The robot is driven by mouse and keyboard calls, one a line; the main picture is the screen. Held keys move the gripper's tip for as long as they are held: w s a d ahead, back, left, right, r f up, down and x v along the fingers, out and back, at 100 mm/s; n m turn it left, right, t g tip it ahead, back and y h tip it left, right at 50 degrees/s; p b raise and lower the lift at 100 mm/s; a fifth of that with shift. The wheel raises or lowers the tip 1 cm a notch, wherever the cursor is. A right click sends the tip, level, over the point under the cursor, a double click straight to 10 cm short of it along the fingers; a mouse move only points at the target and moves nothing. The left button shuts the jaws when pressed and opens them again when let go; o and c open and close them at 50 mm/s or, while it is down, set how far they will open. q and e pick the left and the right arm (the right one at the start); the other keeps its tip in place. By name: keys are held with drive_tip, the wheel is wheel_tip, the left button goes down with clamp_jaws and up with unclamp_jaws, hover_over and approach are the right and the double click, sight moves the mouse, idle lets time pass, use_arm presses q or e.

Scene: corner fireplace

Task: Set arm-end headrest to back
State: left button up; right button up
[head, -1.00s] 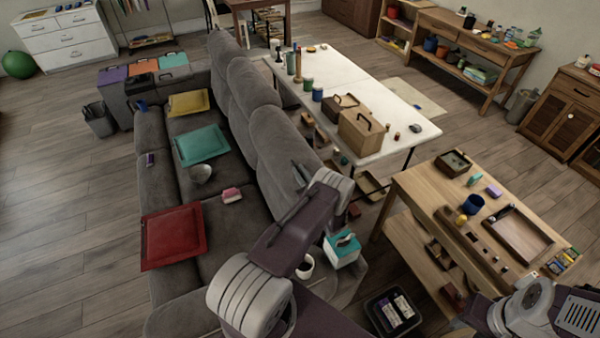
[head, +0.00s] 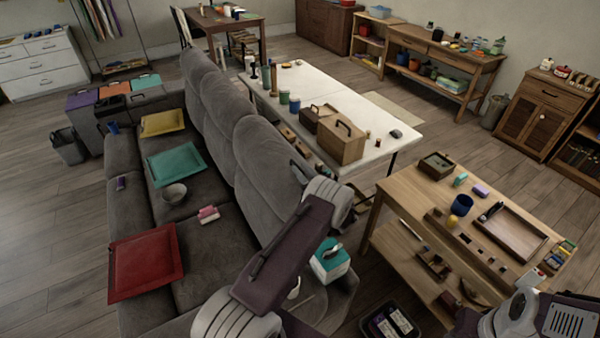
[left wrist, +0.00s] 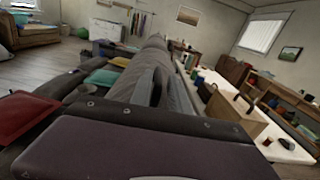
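The grey sofa (head: 215,245) runs away from me on the left, with a row of upright padded back sections. The nearest headrest (head: 268,150) stands upright at the near end of the back; the middle one (head: 225,105) and far one (head: 200,72) are behind it. I cannot tell for sure which is the arm-end one. My left gripper (head: 302,173) is by the right edge of the nearest headrest; contact and finger gap are unclear. In the left wrist view, the sofa back (left wrist: 178,92) stretches straight ahead, beyond my dark wrist parts. My right gripper is not seen.
A white table (head: 375,103) with boxes stands behind the sofa. A wooden table (head: 395,190) is at the right, a teal-and-white box (head: 330,262) beside my left arm.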

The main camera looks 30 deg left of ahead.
use_arm(q)
drive_tip(key=shift+w+d+f, duration=0.1)
drive_tip(key=shift+w+d, duration=0.05)
drive_tip(key=shift+w, duration=0.05)
drive_tip(key=shift+s, duration=0.1)
drive_tip(key=b+v, duration=0.2)
drive_tip(key=v, duration=0.7)
drive_tip(key=shift+b, duration=0.3)
